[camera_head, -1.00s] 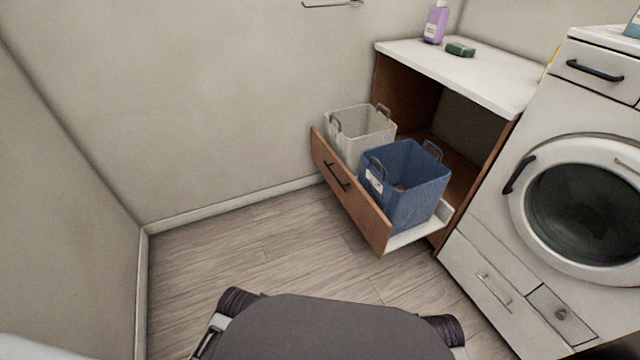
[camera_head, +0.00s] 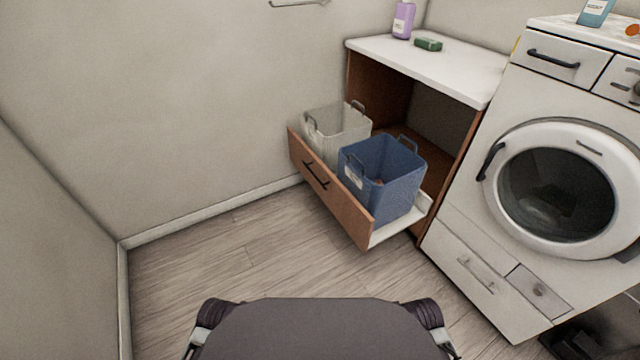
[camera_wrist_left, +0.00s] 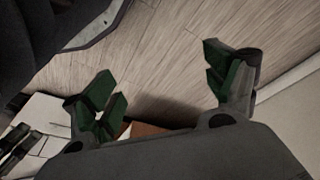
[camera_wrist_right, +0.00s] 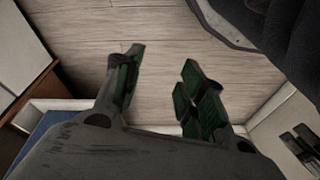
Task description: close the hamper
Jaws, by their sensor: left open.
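The hamper is a pull-out drawer with a brown wooden front (camera_head: 335,196) and a black bar handle (camera_head: 316,176). It stands pulled out of the cabinet. A pale grey bin (camera_head: 338,135) and a blue bin (camera_head: 382,182) stand inside it. Neither gripper shows in the head view. My left gripper (camera_wrist_left: 168,86) is open and empty above the floor, with its green-padded fingers wide apart. My right gripper (camera_wrist_right: 158,84) is open and empty, with a narrower gap. A blue patch at the lower left of the right wrist view appears to be the blue bin (camera_wrist_right: 35,140).
The white-topped cabinet (camera_head: 440,68) carries a purple bottle (camera_head: 403,20) and a green block (camera_head: 428,44). A white washing machine (camera_head: 570,190) stands to its right. Bare floor (camera_head: 230,265) lies before the drawer, with walls behind and left.

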